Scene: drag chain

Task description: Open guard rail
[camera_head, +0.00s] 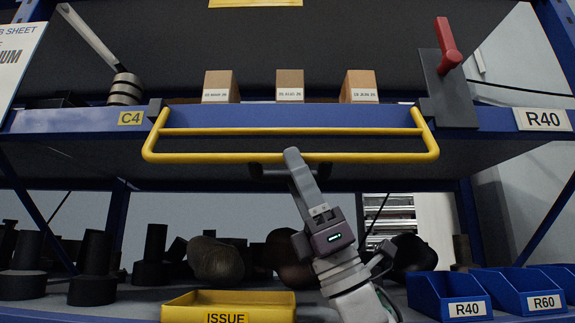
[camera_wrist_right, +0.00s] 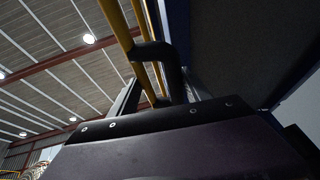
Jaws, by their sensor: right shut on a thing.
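The yellow guard rail (camera_head: 290,131) runs along the front of the blue upper shelf, and its two end arms hang from the shelf edge, so it sits below and in front of that edge. A dark handle (camera_head: 268,171) is fixed to its lower bar. My right gripper (camera_head: 296,160) reaches up from below and is shut on the handle near the lower bar. The right wrist view shows the dark handle (camera_wrist_right: 157,50) on the yellow bars (camera_wrist_right: 118,24) just ahead of the gripper (camera_wrist_right: 160,100). My left gripper is not in view.
Several boxes (camera_head: 290,85) stand on the upper shelf behind the rail. A grey plate with a red lever (camera_head: 448,48) is at the right end. A yellow ISSUE tray (camera_head: 228,296), blue bins (camera_head: 440,285) and dark parts (camera_head: 93,270) occupy the lower shelf.

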